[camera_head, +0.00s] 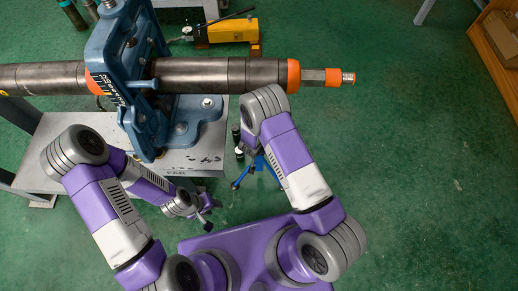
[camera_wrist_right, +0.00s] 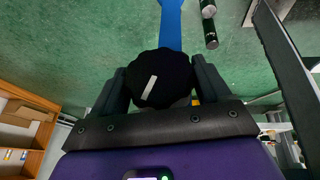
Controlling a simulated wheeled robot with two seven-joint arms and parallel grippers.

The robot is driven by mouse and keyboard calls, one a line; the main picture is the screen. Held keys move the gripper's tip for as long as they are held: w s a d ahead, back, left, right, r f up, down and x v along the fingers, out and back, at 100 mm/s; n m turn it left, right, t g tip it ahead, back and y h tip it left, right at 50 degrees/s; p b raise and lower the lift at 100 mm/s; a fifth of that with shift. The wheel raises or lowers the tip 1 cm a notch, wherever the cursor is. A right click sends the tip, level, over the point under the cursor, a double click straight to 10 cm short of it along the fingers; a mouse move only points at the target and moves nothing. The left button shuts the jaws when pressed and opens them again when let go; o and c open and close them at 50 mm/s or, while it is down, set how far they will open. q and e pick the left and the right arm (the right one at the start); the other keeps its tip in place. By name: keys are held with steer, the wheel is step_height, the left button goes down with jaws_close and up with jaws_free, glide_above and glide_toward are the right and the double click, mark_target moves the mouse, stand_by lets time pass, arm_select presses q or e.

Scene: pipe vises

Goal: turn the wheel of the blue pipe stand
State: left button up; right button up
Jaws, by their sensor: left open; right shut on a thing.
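The black wheel (camera_wrist_right: 160,72) of the blue pipe stand has a scalloped rim and a white mark. It sits between the two fingers of my right gripper (camera_wrist_right: 161,84), which is shut on it. A blue part of the stand (camera_wrist_right: 171,22) runs away beyond the wheel. In the head view the blue stand (camera_head: 262,161) shows only in part beside my right arm; its wheel and my right gripper are hidden there. My left gripper (camera_head: 207,209) is open and empty, low in front of the grey table, apart from the stand.
A large blue vise (camera_head: 122,50) on a grey table (camera_head: 55,135) holds a long steel pipe (camera_head: 205,75) with orange collars, reaching over the floor. Dark cylinders (camera_wrist_right: 209,24) stand near the blue stand. A wooden shelf (camera_head: 495,60) is at far right. The green floor between is clear.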

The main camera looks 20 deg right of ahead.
steer(key=shift+f+y+b, duration=0.15)
steer(key=shift+y+b, duration=0.35)
steer(key=shift+b, duration=0.6)
steer(key=shift+d+t+y+b, duration=0.15)
steer(key=shift+t+y+b, duration=0.15)
steer(key=shift+y+b, duration=0.3)
steer(key=shift+s+m+y, duration=0.1)
steer(key=shift+m+y, duration=0.3)
steer(key=shift+y, duration=0.1)
steer(key=shift+t+y, duration=0.4)
steer(key=shift+y, duration=0.4)
steer(key=shift+y, duration=0.3)
steer(key=o, duration=1)
steer(key=shift+c, duration=0.2)
steer(key=shift+r, duration=0.2)
